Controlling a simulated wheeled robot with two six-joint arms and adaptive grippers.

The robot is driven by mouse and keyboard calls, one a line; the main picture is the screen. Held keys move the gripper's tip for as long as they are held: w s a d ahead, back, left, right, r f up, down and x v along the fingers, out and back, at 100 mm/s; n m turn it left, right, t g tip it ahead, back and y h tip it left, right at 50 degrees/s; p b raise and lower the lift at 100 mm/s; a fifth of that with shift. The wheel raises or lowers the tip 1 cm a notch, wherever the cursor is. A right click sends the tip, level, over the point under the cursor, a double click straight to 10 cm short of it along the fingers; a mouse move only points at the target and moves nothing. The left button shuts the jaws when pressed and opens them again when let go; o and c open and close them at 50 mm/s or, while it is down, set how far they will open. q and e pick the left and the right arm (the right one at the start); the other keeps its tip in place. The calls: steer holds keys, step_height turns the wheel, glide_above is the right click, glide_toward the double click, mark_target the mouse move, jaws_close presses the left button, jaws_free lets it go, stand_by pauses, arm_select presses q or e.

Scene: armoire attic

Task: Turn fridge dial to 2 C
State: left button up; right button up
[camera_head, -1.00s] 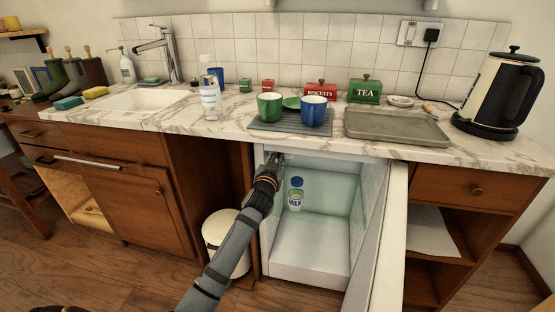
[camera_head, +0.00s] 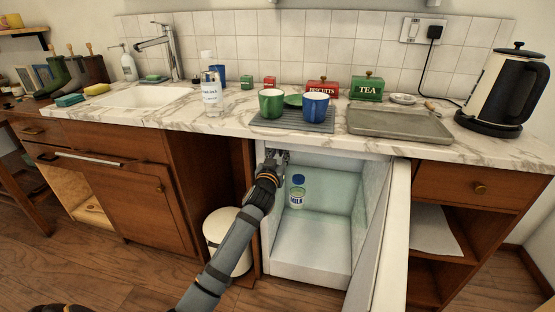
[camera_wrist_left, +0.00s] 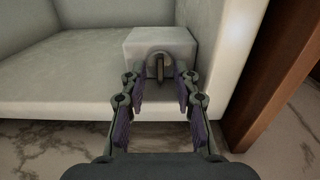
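The small fridge (camera_head: 312,262) under the counter is open, its white door (camera_head: 388,235) swung out to the right. In the left wrist view the fridge dial (camera_wrist_left: 160,66) is a round grey knob with a raised bar, on a pale box (camera_wrist_left: 170,42) by the fridge wall. The bar looks about upright in that view; no scale marks are readable. My left gripper (camera_head: 276,158) reaches into the fridge's upper left corner. In the wrist view its fingers (camera_wrist_left: 159,80) are apart, one on each side of the dial. I cannot tell whether they touch it. My right gripper is not in view.
A bottle with a blue cap (camera_head: 297,191) stands inside the fridge. The marble counter (camera_head: 235,125) above holds mugs on a grey mat (camera_head: 268,124), a tray (camera_head: 400,124) and a kettle (camera_head: 500,90). A white bin (camera_head: 222,238) stands left of the fridge.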

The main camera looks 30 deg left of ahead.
arm_select(q)
steer(key=v, duration=1.2)
steer(key=shift+w, duration=0.1)
